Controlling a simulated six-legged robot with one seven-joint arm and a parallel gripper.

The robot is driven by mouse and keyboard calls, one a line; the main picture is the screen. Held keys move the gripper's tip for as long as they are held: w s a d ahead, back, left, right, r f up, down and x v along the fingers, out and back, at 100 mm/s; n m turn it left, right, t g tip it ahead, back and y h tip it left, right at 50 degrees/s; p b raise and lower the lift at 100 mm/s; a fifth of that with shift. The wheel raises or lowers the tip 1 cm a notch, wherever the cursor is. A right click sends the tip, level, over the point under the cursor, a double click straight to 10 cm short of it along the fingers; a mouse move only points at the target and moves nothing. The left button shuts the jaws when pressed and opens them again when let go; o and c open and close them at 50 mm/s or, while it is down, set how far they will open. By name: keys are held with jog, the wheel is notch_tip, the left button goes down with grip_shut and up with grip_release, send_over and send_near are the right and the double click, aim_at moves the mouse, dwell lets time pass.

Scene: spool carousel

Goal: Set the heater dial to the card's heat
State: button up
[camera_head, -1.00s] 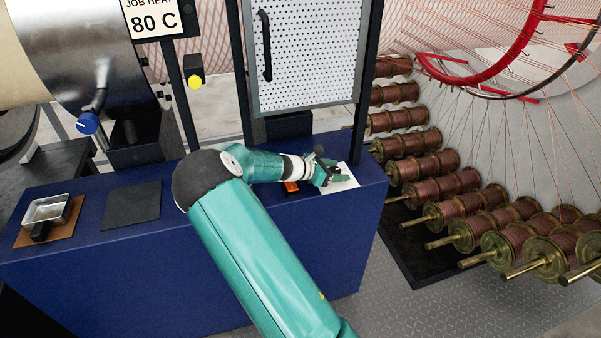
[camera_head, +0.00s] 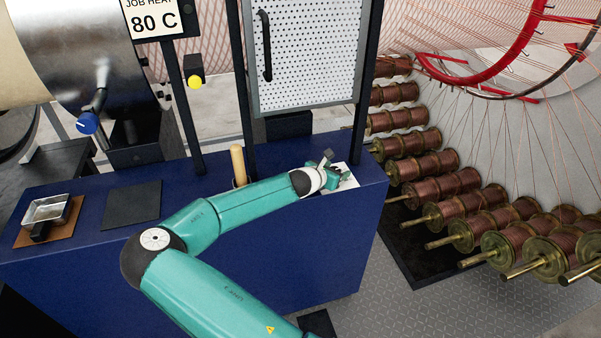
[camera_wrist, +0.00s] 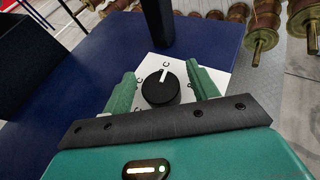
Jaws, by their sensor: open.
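The card (camera_head: 153,22) at the top left of the head view reads "JOB HEAT 80 C". The heater dial (camera_wrist: 160,89) is a round black knob with a white pointer line, on a white plate (camera_wrist: 150,66) with printed marks; only the letter C is legible. The pointer tilts a little right of straight up in the wrist view. My gripper (camera_wrist: 162,88) is open, with one green finger on each side of the knob. I cannot tell whether the fingers touch it. In the head view my gripper (camera_head: 332,175) hides the dial, and part of the white plate shows.
The plate lies on a blue bench (camera_head: 300,230). A black post (camera_head: 358,130) and a perforated guard door (camera_head: 305,60) stand behind. A wooden handle (camera_head: 238,163), a dark mat (camera_head: 132,205) and a metal tray (camera_head: 50,210) are left. Copper spools (camera_head: 440,190) stand right.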

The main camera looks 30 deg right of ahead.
jog(key=shift+n+t, duration=0.3)
